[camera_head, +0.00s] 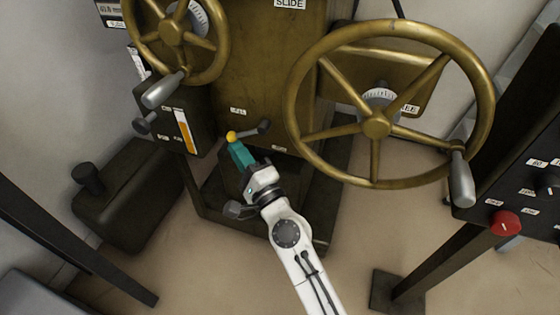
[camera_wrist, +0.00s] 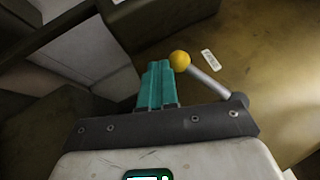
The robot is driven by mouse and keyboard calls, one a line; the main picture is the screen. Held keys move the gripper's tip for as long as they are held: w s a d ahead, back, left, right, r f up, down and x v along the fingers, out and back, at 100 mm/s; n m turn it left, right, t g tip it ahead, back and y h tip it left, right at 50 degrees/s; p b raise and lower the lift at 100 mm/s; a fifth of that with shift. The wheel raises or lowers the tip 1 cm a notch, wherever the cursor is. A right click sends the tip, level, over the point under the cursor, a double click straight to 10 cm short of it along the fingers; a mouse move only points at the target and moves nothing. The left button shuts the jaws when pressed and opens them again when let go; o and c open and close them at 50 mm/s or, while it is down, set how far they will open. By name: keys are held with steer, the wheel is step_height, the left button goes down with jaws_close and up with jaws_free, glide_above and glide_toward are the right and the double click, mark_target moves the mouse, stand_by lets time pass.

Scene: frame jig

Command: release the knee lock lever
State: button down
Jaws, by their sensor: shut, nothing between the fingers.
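A short lever with a yellow ball end (camera_head: 232,137) sits low on the front of the brass-coloured machine body. Its grey arm runs right to a dark pivot (camera_head: 264,126). The wrist view also shows the yellow ball (camera_wrist: 180,61) and the grey arm slanting down right. My gripper (camera_head: 238,151) has teal fingers, pressed together and empty. In the wrist view the fingertips (camera_wrist: 158,72) are just left of the ball, very close. I cannot tell whether they touch it. The small label (camera_wrist: 209,59) beside the lever is too blurred to read.
A large brass handwheel (camera_head: 376,125) stands right of my gripper, with a smaller one (camera_head: 172,30) at the upper left. A dark box with an orange gauge (camera_head: 184,131) is left of the lever. A control panel with a red knob (camera_head: 504,223) is at right.

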steer(key=shift+w+a+r, duration=0.1)
steer(key=shift+a+r, duration=0.15)
steer(key=shift+r, duration=0.05)
stand_by(0.7)
